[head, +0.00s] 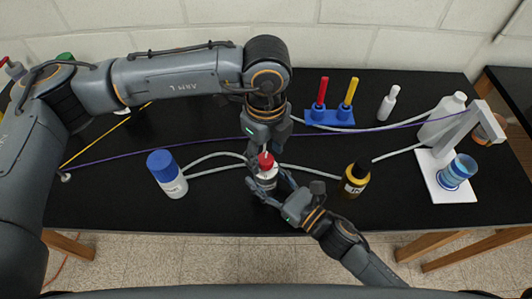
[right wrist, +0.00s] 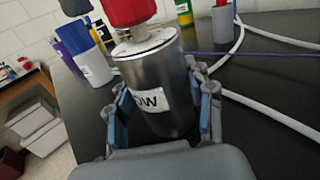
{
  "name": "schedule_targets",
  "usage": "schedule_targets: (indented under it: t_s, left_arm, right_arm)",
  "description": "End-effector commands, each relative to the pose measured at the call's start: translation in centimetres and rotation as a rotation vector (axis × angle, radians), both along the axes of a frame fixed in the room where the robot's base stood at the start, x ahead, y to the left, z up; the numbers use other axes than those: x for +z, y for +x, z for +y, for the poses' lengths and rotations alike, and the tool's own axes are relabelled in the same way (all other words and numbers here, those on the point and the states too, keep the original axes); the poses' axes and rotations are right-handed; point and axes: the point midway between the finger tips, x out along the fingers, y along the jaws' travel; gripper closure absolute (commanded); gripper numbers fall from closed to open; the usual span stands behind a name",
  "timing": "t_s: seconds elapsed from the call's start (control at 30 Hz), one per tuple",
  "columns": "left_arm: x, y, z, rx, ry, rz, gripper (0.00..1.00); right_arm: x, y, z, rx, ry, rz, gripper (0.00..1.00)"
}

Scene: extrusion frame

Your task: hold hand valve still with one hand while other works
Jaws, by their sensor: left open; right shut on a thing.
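The hand valve (head: 266,180) is a short silvery cylinder with a red knob on top, standing near the front middle of the black table. It also shows large in the right wrist view (right wrist: 172,75), with a white label ending in "OW". My right gripper (head: 272,190) is shut on the valve's body, with blue-padded fingers on both sides of it. My left gripper (head: 262,153) comes down from above with its fingers apart around or just above the red knob (right wrist: 128,10). Whether they touch the knob cannot be told.
White hoses (head: 213,163) run to both sides of the valve. A blue-capped bottle (head: 170,180) stands left, an amber bottle (head: 354,182) right. A blue rack (head: 330,117) with red and yellow tubes stands behind. A white stand (head: 440,180) is at right. A purple cord crosses the table.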

Motion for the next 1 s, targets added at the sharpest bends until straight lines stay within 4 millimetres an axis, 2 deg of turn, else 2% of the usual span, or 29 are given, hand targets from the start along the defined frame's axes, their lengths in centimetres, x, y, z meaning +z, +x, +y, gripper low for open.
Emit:
schedule_targets:
  t_s: [0.13,0.4,0.43,0.47,0.7,1.0]
  left_arm:
    - [-0.96,0.01,0.02,0.000,0.000,0.000,0.44]
    - [-1.12,0.01,0.00,0.000,-0.001,-0.001,0.44]
    - [-1.11,0.02,0.01,0.000,0.000,0.000,0.46]
    - [-1.11,0.01,0.00,0.000,-0.001,-0.001,0.52]
    - [-1.09,0.02,0.01,0.000,-0.001,-0.001,0.99]
    - [-1.08,0.01,0.00,-0.033,-0.001,-0.001,0.99]
  right_arm:
    - [0.03,0.01,0.01,0.000,0.001,-0.001,0.84]
    - [0.02,0.01,0.01,0.000,0.000,0.000,0.84]
    - [0.02,0.01,0.01,0.000,0.000,0.000,0.84]
    - [0.02,0.01,0.01,0.000,0.000,0.000,0.84]
    - [0.02,0.00,0.00,0.000,0.000,0.000,0.84]
    - [0.02,0.00,0.00,0.000,0.000,0.000,0.84]
